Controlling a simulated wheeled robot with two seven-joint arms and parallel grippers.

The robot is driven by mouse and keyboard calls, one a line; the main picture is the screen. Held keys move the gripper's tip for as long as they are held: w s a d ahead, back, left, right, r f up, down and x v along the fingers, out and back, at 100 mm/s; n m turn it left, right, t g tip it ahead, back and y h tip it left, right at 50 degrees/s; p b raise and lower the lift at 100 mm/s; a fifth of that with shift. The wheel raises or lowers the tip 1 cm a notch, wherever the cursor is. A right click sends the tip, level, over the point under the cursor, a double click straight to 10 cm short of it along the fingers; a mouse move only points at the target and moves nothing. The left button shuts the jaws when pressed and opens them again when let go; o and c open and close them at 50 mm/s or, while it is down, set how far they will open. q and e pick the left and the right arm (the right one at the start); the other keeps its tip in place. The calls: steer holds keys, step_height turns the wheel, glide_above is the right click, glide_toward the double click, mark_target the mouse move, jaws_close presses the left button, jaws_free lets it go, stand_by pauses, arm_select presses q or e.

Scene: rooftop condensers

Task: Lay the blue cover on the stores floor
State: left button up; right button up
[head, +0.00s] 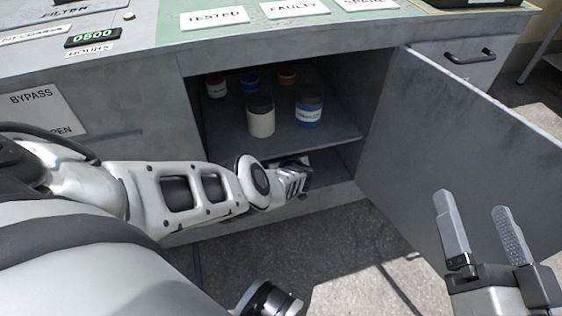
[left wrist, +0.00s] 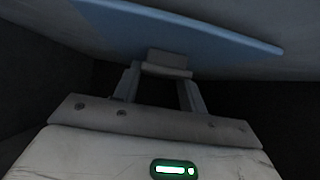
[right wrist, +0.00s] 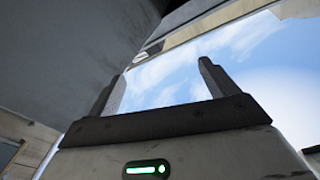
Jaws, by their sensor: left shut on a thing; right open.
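The blue cover (left wrist: 215,30) shows in the left wrist view as a flat blue plate with a small grey grip (left wrist: 167,63). My left gripper (left wrist: 162,85) is shut on that grip. In the head view my left gripper (head: 300,182) is inside the lower part of the open cupboard, below the shelf; the cover is hidden there. The stores floor (head: 330,178) shows as a grey strip under the shelf, partly behind my left arm. I cannot tell whether the cover touches it. My right gripper (head: 472,203) is open and empty in front of the cupboard door; it also shows in the right wrist view (right wrist: 161,72).
The shelf (head: 335,138) holds a white can (head: 261,118), a blue can (head: 309,112) and smaller cans behind. The cupboard door (head: 455,150) stands open at the right, close to my right gripper. The bench top above carries labels, including TESTED (head: 214,17).

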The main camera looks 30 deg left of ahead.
arm_select(q)
steer(key=shift+f, duration=0.2)
arm_select(e)
steer(key=shift+w+r+n, duration=0.1)
steer(key=shift+r+n, duration=0.35)
steer(key=shift+n, duration=0.05)
arm_select(q)
steer(key=shift+f, duration=0.15)
arm_select(e)
steer(key=shift+t, duration=0.4)
arm_select(q)
steer(key=o, duration=1.1)
arm_select(e)
steer(key=shift+w+r, duration=0.1)
steer(key=shift+r, duration=0.05)
arm_select(q)
steer(key=shift+o, duration=0.2)
